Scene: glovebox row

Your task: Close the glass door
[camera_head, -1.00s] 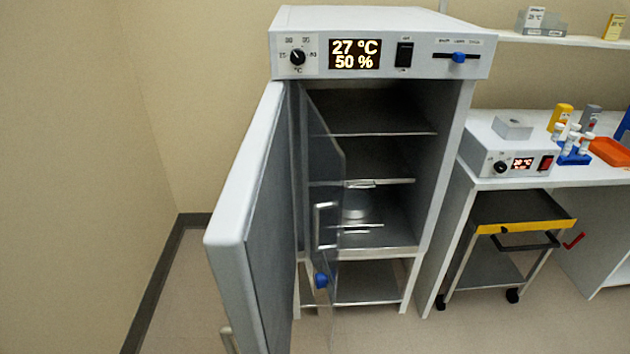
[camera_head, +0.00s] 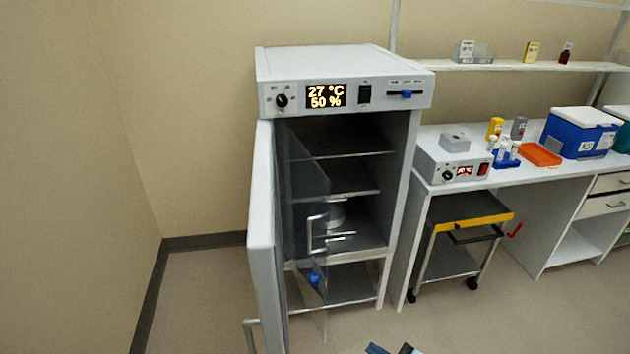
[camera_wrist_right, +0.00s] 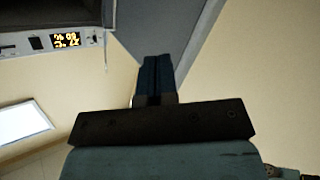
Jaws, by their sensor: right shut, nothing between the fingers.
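The glass door (camera_head: 304,190) is a thin see-through panel hinged at the cabinet's left side. It stands ajar, swung outward, with a pale bar handle (camera_head: 313,236) and a blue knob (camera_head: 313,278) showing at its front. The thick grey outer door (camera_head: 262,230) stands wide open to its left. My right gripper (camera_head: 391,348) just enters at the bottom edge of the head view, in front of the cabinet and apart from the glass door. In the right wrist view its fingers (camera_wrist_right: 154,72) are together and empty. My left gripper is not in view.
The floor in front is clear.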

